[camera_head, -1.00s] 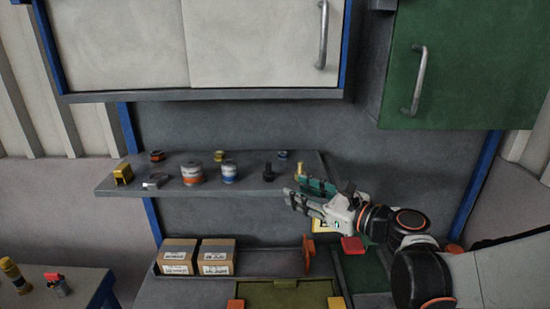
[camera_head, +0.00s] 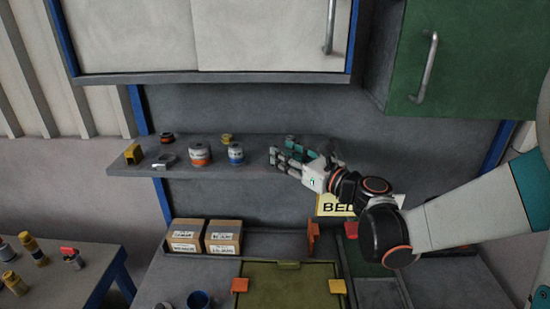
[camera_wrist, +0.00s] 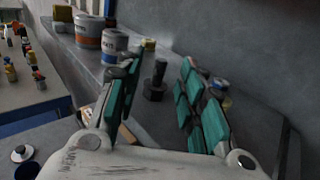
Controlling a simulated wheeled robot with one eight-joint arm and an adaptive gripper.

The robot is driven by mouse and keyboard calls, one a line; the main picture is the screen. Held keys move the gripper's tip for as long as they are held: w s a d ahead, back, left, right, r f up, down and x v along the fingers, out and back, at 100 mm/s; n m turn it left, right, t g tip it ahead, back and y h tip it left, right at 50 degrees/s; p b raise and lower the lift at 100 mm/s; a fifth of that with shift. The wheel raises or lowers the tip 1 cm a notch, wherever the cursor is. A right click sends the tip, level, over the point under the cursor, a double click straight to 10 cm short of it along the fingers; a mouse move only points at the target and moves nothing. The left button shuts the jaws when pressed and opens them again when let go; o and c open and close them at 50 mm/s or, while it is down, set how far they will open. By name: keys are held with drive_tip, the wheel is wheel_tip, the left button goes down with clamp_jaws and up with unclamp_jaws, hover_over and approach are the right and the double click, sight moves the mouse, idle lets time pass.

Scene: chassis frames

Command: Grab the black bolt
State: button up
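The black bolt (camera_wrist: 155,82) stands upright on its wide head on the grey shelf (camera_head: 220,171). In the wrist view it is seen between my gripper's two fingers, a little beyond the palm. My gripper (camera_wrist: 160,64) is open and empty, with teal pads on both sides of the bolt; I see no contact. In the head view my gripper (camera_head: 281,151) is at the right part of the shelf and hides the bolt there.
An orange-banded can (camera_head: 199,154) and a blue-banded can (camera_head: 236,153) stand left of my gripper. A yellow nut (camera_head: 227,138) is behind them. A yellow bracket (camera_head: 132,154) is at the shelf's left end. Cardboard boxes (camera_head: 223,237) stand below.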

drive_tip(key=x, duration=0.4)
drive_tip(key=shift+w+a, duration=0.25)
drive_tip(key=shift+w, duration=0.1)
drive_tip(key=shift+s, duration=0.1)
drive_tip(key=shift+c, duration=0.6)
clamp_jaws()
drive_tip(key=shift+r, duration=0.15)
